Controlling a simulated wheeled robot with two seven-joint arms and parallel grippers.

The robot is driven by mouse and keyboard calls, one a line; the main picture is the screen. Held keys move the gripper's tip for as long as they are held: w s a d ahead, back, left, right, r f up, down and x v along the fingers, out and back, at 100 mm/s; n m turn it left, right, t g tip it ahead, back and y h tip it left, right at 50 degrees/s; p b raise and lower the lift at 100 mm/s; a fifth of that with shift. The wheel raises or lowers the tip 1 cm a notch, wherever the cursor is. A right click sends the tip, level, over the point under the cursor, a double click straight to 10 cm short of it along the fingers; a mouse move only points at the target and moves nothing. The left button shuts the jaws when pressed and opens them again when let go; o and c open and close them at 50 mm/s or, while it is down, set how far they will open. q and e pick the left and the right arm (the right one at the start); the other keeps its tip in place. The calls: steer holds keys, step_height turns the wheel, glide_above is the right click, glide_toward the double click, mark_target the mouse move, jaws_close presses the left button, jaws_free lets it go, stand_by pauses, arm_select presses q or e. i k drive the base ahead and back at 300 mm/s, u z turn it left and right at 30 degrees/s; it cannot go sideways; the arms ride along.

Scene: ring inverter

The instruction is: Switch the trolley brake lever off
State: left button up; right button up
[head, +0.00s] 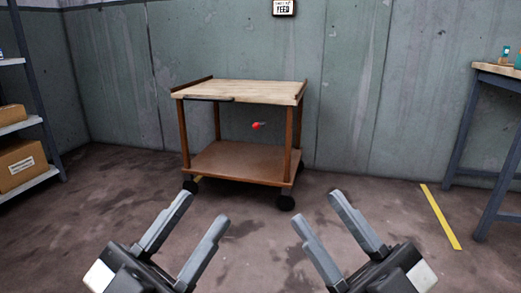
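A wooden trolley (200,91) with a pale top, a brown lower shelf and dark wheels stands ahead, near the back wall. A small red lever (257,125) shows under the trolley's top, between its posts; its mounting is too small to make out. My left gripper (203,212) is open and empty in the foreground, below and left of the trolley. My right gripper (318,210) is open and empty in the foreground, below and right of the trolley. Both are well short of the lever and touch nothing.
Shelving (38,177) with cardboard boxes (20,166) stands on the left. A workbench (497,72) with small items stands on the right. A yellow floor stripe (440,217) lies near the bench. The concrete floor between me and the trolley is clear.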

mark_target(256, 125)
steer(key=u, duration=1.25)
steer(key=i, duration=2.15)
steer(key=z, duration=1.3)
steer(key=i, duration=0.5)
